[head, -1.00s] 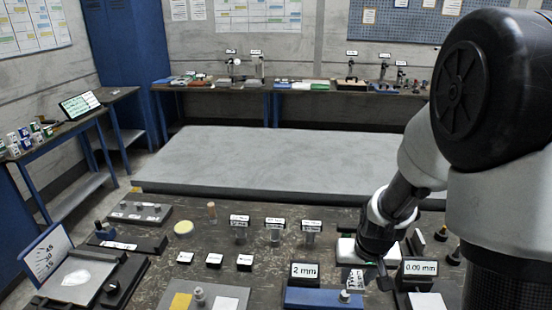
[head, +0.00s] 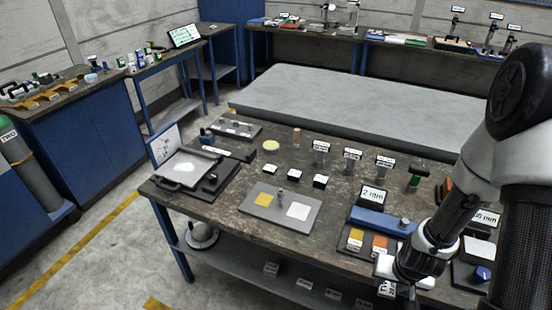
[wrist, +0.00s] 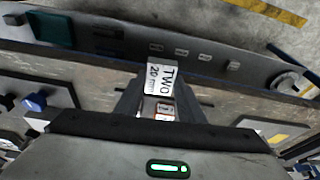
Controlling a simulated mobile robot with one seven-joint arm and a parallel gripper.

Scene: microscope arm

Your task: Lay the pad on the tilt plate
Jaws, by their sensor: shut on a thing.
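My gripper (head: 402,284) is at the front right of the bench in the head view. In the wrist view its fingers (wrist: 158,96) are shut on a piece with a white label (wrist: 160,78) reading "TWO 20 mm"; its body is mostly hidden, so I cannot tell if it is the pad. The tilt plate (head: 186,168) stands at the bench's left end, grey and hinged, with an upright angle card (head: 165,142) and a bright white patch. A yellow square (head: 263,200) and a white square (head: 298,211) lie on a grey board (head: 280,213).
Small label stands (head: 321,153) and dark blocks (head: 295,174) stand mid-bench, between my gripper and the tilt plate. A blue base with a "2 mm" sign (head: 373,195) is beside my gripper. A yellow disc (head: 271,145) lies farther back. Open floor (head: 90,240) lies left of the bench.

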